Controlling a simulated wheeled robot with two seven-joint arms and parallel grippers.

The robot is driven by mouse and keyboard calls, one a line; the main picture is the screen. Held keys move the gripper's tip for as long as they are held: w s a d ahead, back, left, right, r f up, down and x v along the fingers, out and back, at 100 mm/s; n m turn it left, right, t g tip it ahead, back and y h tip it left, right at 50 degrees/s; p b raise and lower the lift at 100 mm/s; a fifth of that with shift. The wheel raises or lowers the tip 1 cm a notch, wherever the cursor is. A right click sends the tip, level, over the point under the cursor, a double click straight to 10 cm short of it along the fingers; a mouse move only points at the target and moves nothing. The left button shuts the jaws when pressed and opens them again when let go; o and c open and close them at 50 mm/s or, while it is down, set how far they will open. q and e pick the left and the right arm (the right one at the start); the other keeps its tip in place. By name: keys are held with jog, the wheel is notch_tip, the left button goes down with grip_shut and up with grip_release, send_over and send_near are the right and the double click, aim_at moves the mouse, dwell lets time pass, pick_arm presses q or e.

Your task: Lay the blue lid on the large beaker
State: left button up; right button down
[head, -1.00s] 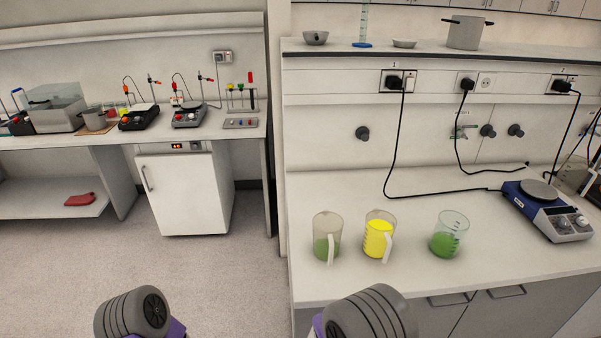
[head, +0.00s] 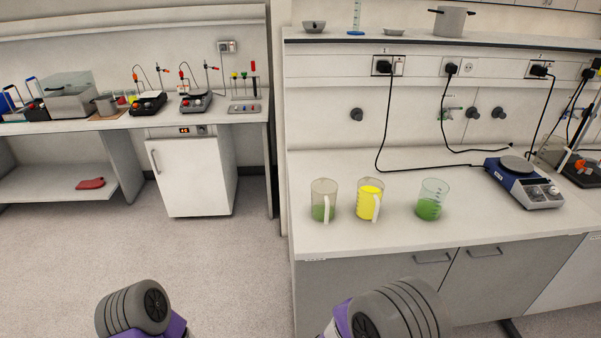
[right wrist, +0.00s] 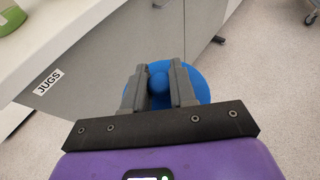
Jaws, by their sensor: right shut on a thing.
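The blue lid (right wrist: 200,82) is a round disc with a ball knob (right wrist: 159,82). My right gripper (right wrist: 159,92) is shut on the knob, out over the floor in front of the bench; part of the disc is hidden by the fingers. A clear handleless beaker (head: 433,199) with green liquid stands uncovered on the right bench. To its left are a yellow-filled jug (head: 368,201) and a green-filled jug (head: 322,200), both with handles. In the head view only arm links show at the bottom edge; my left gripper is not seen.
The right bench (head: 390,232) has clear room in front of the vessels. A blue hotplate (head: 523,183) with a cable stands to the right. A "JUGS" label (right wrist: 49,82) marks the bench front near my right gripper. Open floor (head: 210,260) lies left.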

jog(key=r+n+t+y, duration=0.1)
jog(key=r, duration=0.1)
jog(key=r+n+t+y, duration=0.1)
jog(key=r, duration=0.1)
jog(key=r+n+y, duration=0.2)
jog(key=shift+w+r+t, duration=0.1)
jog(key=shift+w+t, duration=0.15)
jog(key=shift+t, duration=0.15)
jog(key=shift+s+a+r+n+y, duration=0.1)
jog(key=shift+s+r+n+y, duration=0.1)
jog(key=shift+r+n+y, duration=0.45)
